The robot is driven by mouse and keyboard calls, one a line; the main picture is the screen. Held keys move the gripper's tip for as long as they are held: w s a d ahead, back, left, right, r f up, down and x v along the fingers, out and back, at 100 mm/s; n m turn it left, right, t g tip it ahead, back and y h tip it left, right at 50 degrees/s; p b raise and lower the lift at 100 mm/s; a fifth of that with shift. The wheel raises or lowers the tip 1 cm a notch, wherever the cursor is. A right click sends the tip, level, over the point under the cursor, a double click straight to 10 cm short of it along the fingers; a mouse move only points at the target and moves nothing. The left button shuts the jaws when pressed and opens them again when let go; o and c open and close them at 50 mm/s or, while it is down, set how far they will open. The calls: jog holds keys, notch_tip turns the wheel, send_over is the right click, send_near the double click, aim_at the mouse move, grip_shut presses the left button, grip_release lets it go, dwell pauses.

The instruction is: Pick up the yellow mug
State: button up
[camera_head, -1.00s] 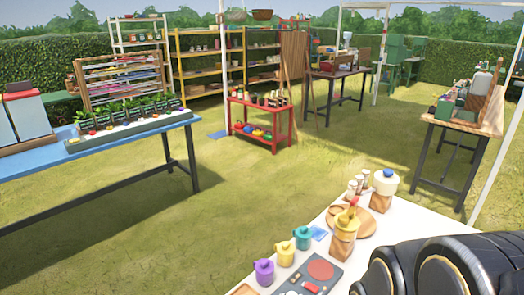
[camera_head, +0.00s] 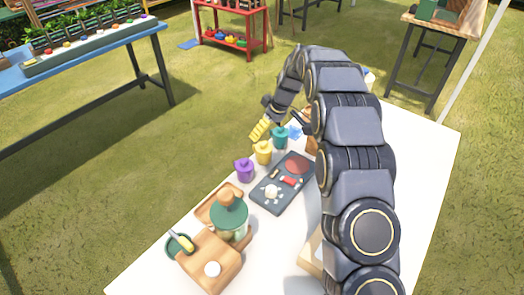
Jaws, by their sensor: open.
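The yellow mug (camera_head: 263,153) stands on the white table near its left edge, between a purple mug (camera_head: 244,170) and a teal mug (camera_head: 280,138). My gripper (camera_head: 279,124) is open at the end of my bent arm, just above and behind the yellow and teal mugs. One finger, with a yellow ribbed part, shows to the left, and a dark finger shows to the right. The gripper appears empty. Whether it touches any mug cannot be told. The yellow mug shows almost fully.
A dark tray (camera_head: 262,203) with small items lies right of the mugs. A green-lidded jar (camera_head: 229,215) and a wooden board (camera_head: 196,262) stand nearer. My arm hides much of the white table's (camera_head: 425,150) middle; its right side looks clear.

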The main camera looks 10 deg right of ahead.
aim_at(261, 147)
jog(key=shift+n+t, duration=0.5)
jog(key=shift+n, duration=0.2)
jog(key=w+f, duration=0.1)
jog(key=f, duration=0.1)
jog(key=w+f, duration=0.4)
jog(key=f, duration=0.1)
jog(key=shift+w+d, duration=0.15)
jog(key=shift+d, duration=0.2)
jog(key=x, duration=0.7)
jog(key=shift+f, duration=0.25)
jog(key=c, duration=0.9)
jog(key=shift+c, duration=0.3)
